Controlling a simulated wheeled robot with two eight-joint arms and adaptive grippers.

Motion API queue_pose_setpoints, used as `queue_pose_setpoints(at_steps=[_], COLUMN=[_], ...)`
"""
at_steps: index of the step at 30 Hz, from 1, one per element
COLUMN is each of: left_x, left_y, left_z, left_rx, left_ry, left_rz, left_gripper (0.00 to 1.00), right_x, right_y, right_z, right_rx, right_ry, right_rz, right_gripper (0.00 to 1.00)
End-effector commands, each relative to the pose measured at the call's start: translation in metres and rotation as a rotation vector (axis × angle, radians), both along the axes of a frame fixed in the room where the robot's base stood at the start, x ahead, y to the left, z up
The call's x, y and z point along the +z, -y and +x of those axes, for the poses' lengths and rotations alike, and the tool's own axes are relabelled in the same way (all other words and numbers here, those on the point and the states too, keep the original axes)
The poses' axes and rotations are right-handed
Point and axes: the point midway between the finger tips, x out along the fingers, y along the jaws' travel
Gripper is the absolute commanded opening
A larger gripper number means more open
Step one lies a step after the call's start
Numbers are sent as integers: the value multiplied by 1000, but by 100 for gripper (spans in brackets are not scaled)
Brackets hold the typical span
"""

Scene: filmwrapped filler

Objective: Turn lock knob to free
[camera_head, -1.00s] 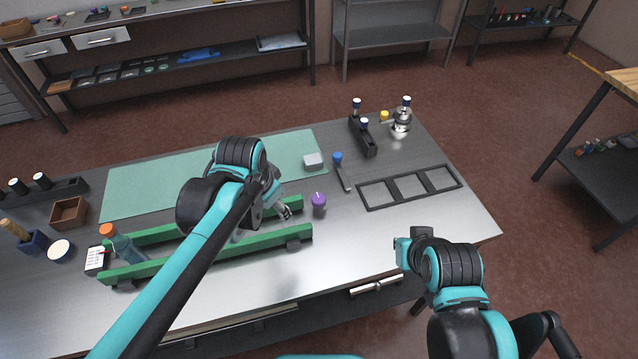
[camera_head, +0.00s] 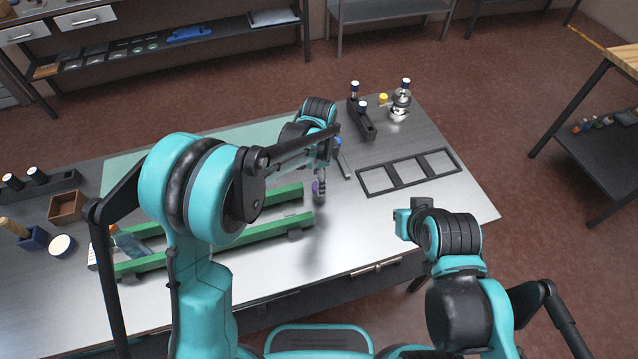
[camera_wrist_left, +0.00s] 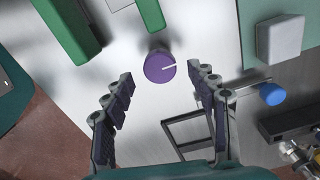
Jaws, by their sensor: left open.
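The purple lock knob (camera_wrist_left: 159,66) is round with a white pointer line, which points right and slightly up in the left wrist view. In the head view the knob (camera_head: 315,187) is mostly hidden by my left gripper (camera_head: 321,190). In the wrist view my left gripper (camera_wrist_left: 161,76) is open, its fingertips on either side of the knob's near edge. It is empty, and I see no contact. My right gripper (camera_head: 403,224) is over the front right of the table; its fingers do not show clearly.
Green rails (camera_head: 262,232) lie left of the knob. A blue-tipped lever (camera_wrist_left: 272,94) and a white block (camera_wrist_left: 279,38) are close by on the right in the wrist view. A black three-window frame (camera_head: 410,171) lies farther right. The front of the table (camera_head: 350,240) is clear.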

Motion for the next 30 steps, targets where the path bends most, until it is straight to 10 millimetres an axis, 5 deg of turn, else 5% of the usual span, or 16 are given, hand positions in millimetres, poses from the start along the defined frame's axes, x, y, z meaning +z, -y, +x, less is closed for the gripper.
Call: queue_pose_setpoints(at_steps=[6, 14, 21, 30], left_x=[-22, -24, -23, -24], left_y=[0, 0, 0, 0], left_z=[0, 0, 0, 0], left_rx=[1, 1, 2, 23], left_ry=[0, 1, 1, 1], left_rz=[0, 0, 0, 0], left_gripper=[58, 58, 8, 8], right_x=[-6, -5, -5, -6], right_y=[0, 0, 0, 0], right_z=[0, 0, 0, 0], right_rx=[0, 0, 0, 0], right_ry=[0, 0, 0, 0], right_rz=[0, 0, 0, 0], right_gripper=[0, 0, 0, 0])
